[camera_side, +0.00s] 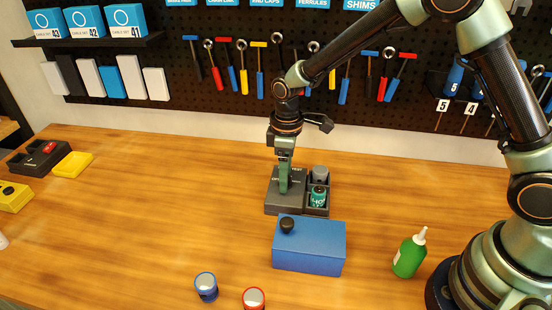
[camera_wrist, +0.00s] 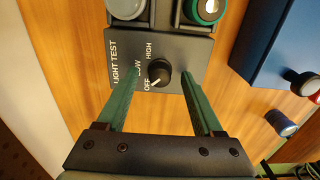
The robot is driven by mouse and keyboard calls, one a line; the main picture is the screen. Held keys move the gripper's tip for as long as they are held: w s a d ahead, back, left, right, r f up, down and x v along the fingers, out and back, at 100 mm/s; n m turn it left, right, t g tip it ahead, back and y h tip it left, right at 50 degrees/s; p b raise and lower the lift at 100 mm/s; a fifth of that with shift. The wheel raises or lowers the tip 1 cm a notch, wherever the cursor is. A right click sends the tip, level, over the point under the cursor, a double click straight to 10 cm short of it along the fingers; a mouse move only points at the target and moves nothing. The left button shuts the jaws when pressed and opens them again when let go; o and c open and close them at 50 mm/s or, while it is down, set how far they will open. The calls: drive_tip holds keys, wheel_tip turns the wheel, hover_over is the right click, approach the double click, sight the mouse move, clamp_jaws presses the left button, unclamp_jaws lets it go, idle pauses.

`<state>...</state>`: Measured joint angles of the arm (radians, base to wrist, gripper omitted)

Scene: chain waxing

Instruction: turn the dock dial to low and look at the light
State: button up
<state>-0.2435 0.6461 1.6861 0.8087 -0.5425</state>
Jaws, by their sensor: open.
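The dark grey dock (camera_side: 273,207) stands mid-table; the wrist view shows its panel (camera_wrist: 196,50) marked LIGHT TEST, OFF, LOW and HIGH. The black dial (camera_wrist: 160,72) has a white mark at its lower left, pointing towards OFF. My gripper (camera_wrist: 158,76) is open, its green fingers on either side of the dial; I cannot tell whether they touch it. In the side view my gripper (camera_side: 284,188) hides the dial. A teal light (camera_side: 318,198) sits in the dock's front holder; its top (camera_wrist: 208,9) shows in the wrist view, with no clear glow.
A grey cylinder (camera_side: 320,172) fills the dock's back holder. A blue box (camera_side: 315,250) with a black knob stands close in front. A blue cup (camera_side: 206,287), red-rimmed cup (camera_side: 254,299) and green bottle (camera_side: 409,256) stand nearby.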

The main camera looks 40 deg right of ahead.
clamp_jaws()
drive_tip(key=shift+m, duration=0.3)
drive_tip(key=m, duration=0.3)
drive_tip(key=shift+m, duration=2.5)
unclamp_jaws()
